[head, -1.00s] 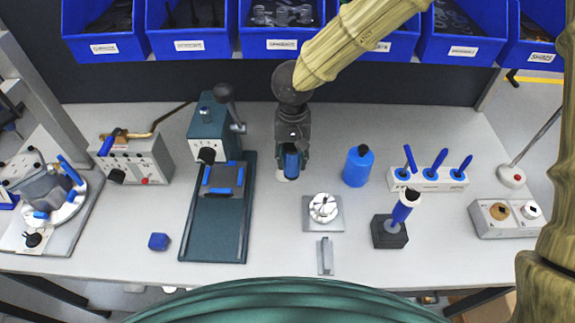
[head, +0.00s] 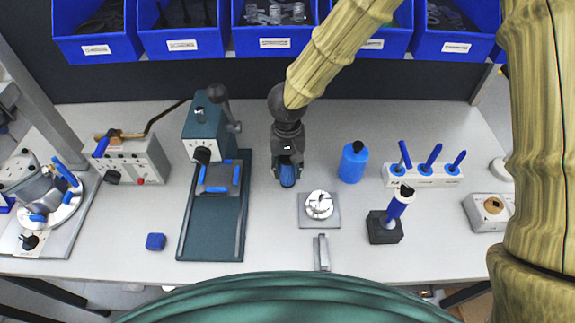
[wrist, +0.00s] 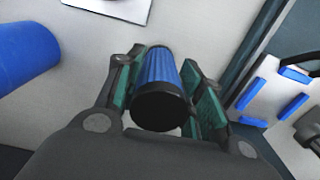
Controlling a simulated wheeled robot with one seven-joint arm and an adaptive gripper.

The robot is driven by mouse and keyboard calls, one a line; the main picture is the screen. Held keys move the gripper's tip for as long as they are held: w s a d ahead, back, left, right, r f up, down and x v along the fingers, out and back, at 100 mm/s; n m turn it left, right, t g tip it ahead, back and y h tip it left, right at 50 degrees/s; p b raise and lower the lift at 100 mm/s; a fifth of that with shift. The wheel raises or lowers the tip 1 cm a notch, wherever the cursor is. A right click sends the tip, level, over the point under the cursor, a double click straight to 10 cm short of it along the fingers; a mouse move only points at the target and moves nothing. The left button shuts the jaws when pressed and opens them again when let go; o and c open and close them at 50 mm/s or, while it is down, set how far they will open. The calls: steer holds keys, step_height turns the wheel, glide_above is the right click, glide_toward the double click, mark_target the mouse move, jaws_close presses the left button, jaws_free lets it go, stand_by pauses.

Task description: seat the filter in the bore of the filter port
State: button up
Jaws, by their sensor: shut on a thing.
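The filter is a blue ribbed cylinder (wrist: 162,68) with a black end cap. In the wrist view it lies between the green-padded fingers of my gripper (wrist: 165,85), which is shut on it. In the head view my gripper (head: 288,165) and the filter (head: 288,176) are over the bench, between the green press and the blue bottle.
The green press (head: 210,225) stands left of my gripper. A small grey bar (head: 322,253) lies near the front edge.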

steer(key=o, duration=1)
